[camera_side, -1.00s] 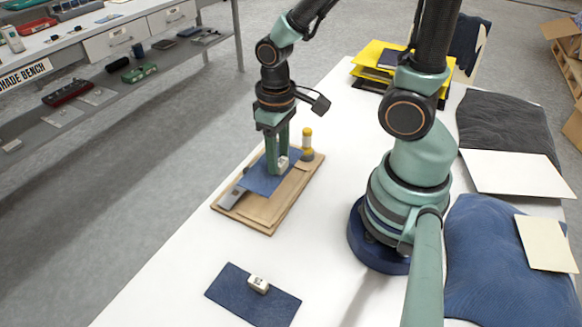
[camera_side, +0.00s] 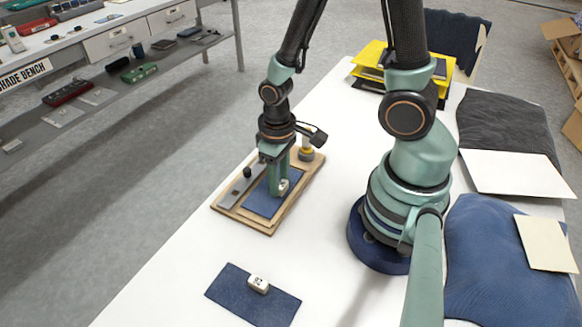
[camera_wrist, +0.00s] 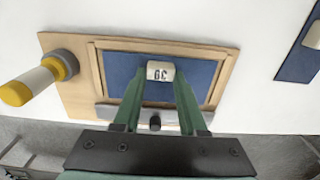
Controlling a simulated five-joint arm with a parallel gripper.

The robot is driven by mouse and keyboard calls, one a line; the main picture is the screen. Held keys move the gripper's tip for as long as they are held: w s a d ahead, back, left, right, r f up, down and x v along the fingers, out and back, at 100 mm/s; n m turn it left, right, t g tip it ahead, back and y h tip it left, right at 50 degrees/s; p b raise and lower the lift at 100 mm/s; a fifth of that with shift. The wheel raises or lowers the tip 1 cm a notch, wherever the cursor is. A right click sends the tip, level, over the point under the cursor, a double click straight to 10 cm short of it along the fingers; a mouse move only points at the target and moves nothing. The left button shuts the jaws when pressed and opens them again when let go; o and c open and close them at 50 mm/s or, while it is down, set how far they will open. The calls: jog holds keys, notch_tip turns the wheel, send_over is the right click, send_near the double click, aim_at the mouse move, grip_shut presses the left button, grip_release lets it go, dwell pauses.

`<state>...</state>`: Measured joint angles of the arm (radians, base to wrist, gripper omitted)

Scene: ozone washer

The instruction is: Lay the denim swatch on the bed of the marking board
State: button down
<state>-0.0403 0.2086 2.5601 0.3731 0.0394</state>
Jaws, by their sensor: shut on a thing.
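The denim swatch (camera_side: 262,204) is a dark blue rectangle with a small white marked block (camera_wrist: 160,72) on it. It lies over the bed of the wooden marking board (camera_side: 265,229), inside the raised frame, and looks flat in both views. My gripper (camera_side: 281,190) points down over the swatch, and its fingers are closed on the white block. In the wrist view the swatch (camera_wrist: 120,70) shows to both sides of the block, within the frame. The part of the swatch under the block and fingers is hidden.
A grey bar with a black knob (camera_side: 247,173) runs along the board's left side. A yellow-handled tool (camera_wrist: 30,85) stands at its far end. A second blue swatch (camera_side: 229,287) with a white block lies on the table in front. White table between them is clear.

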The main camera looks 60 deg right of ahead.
jog(key=shift+f, duration=0.15)
jog(key=shift+c, duration=2.3)
grip_release()
jog(key=shift+r, duration=0.2)
jog(key=w+r+t, duration=0.1)
jog(key=r+t, duration=0.1)
jog(key=r, duration=0.9)
jog(key=w+d+r+t, duration=0.1)
jog(key=w+r+t, duration=0.1)
jog(key=r, duration=0.9)
jog(key=shift+w+r+t, duration=0.25)
jog(key=shift+w+t, duration=0.05)
jog(key=shift+t, duration=0.5)
